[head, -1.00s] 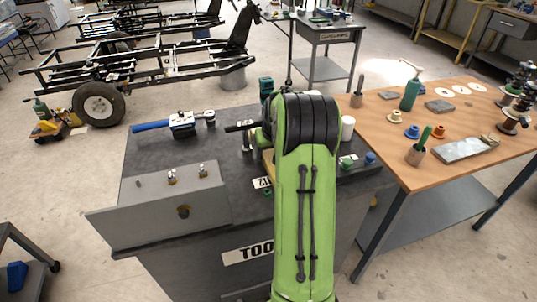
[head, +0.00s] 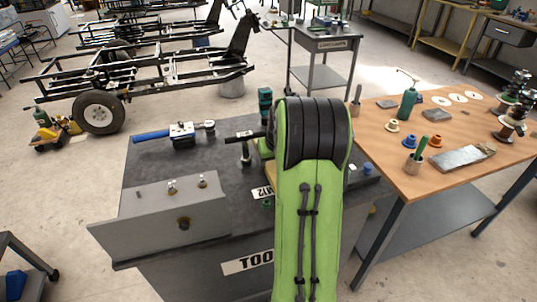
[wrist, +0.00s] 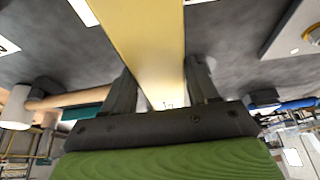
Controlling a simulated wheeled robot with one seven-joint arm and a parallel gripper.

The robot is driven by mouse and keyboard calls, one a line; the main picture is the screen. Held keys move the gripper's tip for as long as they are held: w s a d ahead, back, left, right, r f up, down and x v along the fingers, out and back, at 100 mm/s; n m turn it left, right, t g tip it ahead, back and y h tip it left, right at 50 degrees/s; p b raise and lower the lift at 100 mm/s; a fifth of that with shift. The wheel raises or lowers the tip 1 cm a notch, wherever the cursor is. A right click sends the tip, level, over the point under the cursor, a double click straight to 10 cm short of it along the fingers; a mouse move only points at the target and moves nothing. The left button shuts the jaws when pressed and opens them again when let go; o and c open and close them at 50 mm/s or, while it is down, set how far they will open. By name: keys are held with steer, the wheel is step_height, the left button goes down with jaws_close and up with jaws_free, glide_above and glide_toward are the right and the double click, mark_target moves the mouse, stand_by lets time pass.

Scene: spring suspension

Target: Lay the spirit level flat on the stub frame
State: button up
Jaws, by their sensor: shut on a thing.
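The spirit level is a yellow bar (wrist: 148,40) in the wrist view, between the two fingers of my gripper (wrist: 161,86), which is shut on it. The bar runs away from the palm above the dark bench top. In the head view my green arm hides the gripper and most of the bar; a small yellowish piece (head: 270,172) shows at the arm's left edge. A grey angled metal piece (head: 150,216) with brass-coloured bolts lies at the bench's front left; it may be the stub frame, but I cannot tell for certain.
The dark tool bench (head: 225,160) also bears a blue-handled tool (head: 181,134) and a teal object (head: 265,98). A wooden table (head: 410,175) with cups, plates and a bottle stands right. A wheeled chassis (head: 150,80) stands behind left. Bare bench top lies left of my arm.

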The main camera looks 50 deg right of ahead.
steer(key=s+a, duration=0.2)
steer(key=s, duration=0.2)
steer(key=s+a, duration=0.2)
steer(key=s, duration=0.2)
steer(key=s+a, duration=0.2)
steer(key=s, duration=0.2)
steer(key=shift+s+a, duration=0.1)
steer(key=shift+a, duration=0.3)
